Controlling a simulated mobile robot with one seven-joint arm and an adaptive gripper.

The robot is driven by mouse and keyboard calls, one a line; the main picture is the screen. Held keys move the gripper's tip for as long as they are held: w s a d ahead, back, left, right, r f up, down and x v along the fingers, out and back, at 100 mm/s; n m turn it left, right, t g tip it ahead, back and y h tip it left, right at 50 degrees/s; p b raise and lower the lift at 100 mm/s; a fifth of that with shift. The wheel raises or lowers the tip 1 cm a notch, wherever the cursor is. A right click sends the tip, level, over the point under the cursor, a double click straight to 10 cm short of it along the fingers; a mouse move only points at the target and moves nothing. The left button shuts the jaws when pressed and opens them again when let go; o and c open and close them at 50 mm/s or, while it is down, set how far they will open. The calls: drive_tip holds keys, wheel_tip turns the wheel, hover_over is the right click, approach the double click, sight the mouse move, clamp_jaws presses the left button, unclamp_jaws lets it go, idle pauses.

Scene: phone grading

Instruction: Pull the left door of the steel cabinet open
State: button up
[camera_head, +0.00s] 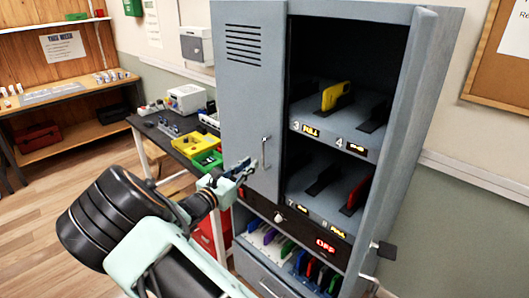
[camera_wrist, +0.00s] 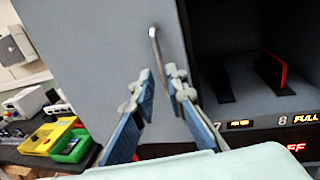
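The grey steel cabinet (camera_head: 345,9) stands at the centre right. Its left door (camera_head: 241,85) is shut, with vent slots near the top. A slim vertical bar handle (camera_head: 265,152) sits near the door's right edge. The handle also shows in the wrist view (camera_wrist: 154,48), ahead of and between my fingertips. My gripper (camera_head: 243,170) is in front of the door's lower part, to the left of the handle in the head view. I cannot tell any exact gap to the handle.
The cabinet's right door (camera_head: 408,150) stands open, showing shelves with a yellow phone (camera_head: 336,95) and a red one (camera_head: 357,194). A dark side table with a yellow bin (camera_head: 194,144) and a green bin (camera_head: 208,160) is left of the cabinet. Open floor lies at left.

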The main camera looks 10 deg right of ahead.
drive_tip(key=p, duration=0.1)
hover_over(263, 167)
drive_tip(key=shift+w+d, duration=0.1)
drive_tip(key=shift+w, duration=0.15)
clamp_jaws()
